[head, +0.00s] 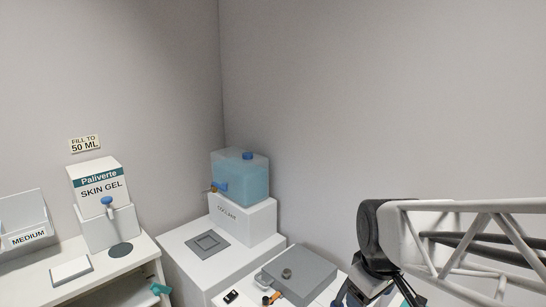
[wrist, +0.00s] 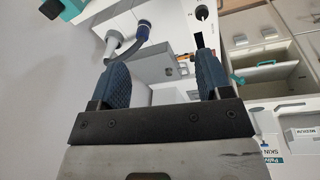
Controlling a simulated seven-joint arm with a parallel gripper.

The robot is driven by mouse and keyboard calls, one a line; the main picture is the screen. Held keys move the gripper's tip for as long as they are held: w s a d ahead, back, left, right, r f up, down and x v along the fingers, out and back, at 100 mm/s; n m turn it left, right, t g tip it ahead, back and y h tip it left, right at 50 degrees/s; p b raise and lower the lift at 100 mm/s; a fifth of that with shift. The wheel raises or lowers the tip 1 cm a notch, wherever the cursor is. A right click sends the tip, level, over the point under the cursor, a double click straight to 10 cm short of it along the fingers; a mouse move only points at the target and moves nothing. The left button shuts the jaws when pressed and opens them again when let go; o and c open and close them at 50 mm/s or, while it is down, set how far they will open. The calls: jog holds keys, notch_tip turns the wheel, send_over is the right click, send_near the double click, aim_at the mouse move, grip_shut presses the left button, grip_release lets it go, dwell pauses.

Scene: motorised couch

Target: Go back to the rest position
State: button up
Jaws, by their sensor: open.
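My gripper (wrist: 160,68) is open in the wrist view, its two dark blue ribbed fingers standing apart. I see nothing held between them; a grey and white boxy surface lies beyond. In the head view my arm reaches in from the right edge, with a white lattice link and a dark joint. Its lower end runs down to the bottom edge, and the fingertips cannot be made out there.
In the head view, a blue tank (head: 240,176) stands on a white block at the corner. A grey lidded box (head: 300,272) lies near my arm. The Skin Gel dispenser (head: 103,205) and Medium holder (head: 24,219) are left. The wrist view shows an open drawer (wrist: 268,72).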

jog(key=s+r+m, duration=0.3)
jog(key=s+m, duration=0.3)
jog(key=s, duration=0.2)
jog(key=shift+s+m+t, duration=0.3)
jog(key=shift+s, duration=0.05)
dwell(1.8)
